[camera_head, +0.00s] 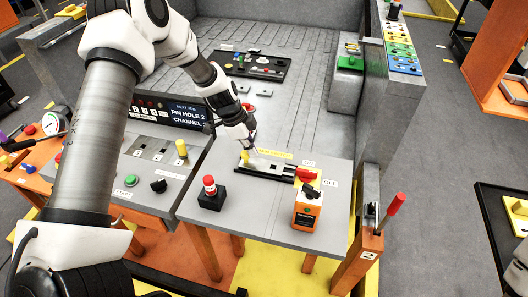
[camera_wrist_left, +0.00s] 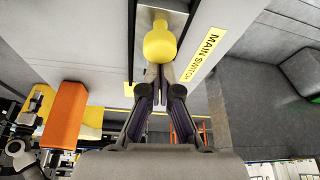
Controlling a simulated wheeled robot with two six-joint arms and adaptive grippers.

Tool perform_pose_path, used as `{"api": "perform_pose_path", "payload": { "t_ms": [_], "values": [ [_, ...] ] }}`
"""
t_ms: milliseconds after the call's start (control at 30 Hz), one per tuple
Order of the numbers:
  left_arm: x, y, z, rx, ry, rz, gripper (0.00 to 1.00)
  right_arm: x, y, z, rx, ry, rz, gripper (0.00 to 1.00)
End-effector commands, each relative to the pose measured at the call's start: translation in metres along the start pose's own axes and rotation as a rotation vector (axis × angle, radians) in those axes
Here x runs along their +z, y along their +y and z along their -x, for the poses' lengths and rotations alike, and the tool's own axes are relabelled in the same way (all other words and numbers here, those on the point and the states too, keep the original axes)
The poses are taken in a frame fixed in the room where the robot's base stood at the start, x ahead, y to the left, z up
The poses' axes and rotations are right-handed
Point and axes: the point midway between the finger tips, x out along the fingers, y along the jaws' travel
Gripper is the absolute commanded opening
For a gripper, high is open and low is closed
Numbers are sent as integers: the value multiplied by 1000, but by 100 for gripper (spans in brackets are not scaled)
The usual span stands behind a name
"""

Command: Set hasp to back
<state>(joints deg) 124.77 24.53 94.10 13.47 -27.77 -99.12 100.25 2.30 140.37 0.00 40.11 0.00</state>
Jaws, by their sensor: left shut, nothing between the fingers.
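A black rail (camera_head: 277,168) on the grey panel runs beside a yellow label, which reads "MAIN SWITCH" in the left wrist view (camera_wrist_left: 202,54). A yellow knob (camera_head: 244,157) stands at the rail's left end. A red piece (camera_head: 308,175) sits at its right end. I cannot tell for sure which part is the hasp. My left gripper (camera_head: 251,150) is at the knob's end of the rail, shut and empty. In the left wrist view the yellow knob (camera_wrist_left: 160,42) shows just beyond the fingertips (camera_wrist_left: 160,90); contact is unclear. My right gripper is not in view.
A red button on a black box (camera_head: 211,194) stands left of the rail, and an orange box with a black switch (camera_head: 308,207) stands right of it. A red-handled lever (camera_head: 393,207) rises at the panel's right. A black tray (camera_head: 255,66) lies behind. The panel's front middle is clear.

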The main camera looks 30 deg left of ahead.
Motion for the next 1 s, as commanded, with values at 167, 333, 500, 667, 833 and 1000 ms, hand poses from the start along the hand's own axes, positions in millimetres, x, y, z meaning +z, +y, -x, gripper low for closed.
{"api": "perform_pose_path", "payload": {
  "t_ms": [167,333,500,667,833,1000],
  "values": [
    [23,-3,8,1,0,1,0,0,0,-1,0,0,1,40],
    [24,-4,8,1,-1,0,0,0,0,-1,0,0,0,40],
    [24,-4,9,0,-1,0,0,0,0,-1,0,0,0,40],
    [23,-5,21,-3,2,0,0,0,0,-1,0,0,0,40],
    [21,-5,56,-3,3,-1,0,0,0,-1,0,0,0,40],
    [20,-5,96,-3,1,0,0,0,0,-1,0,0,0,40]
  ]
}}
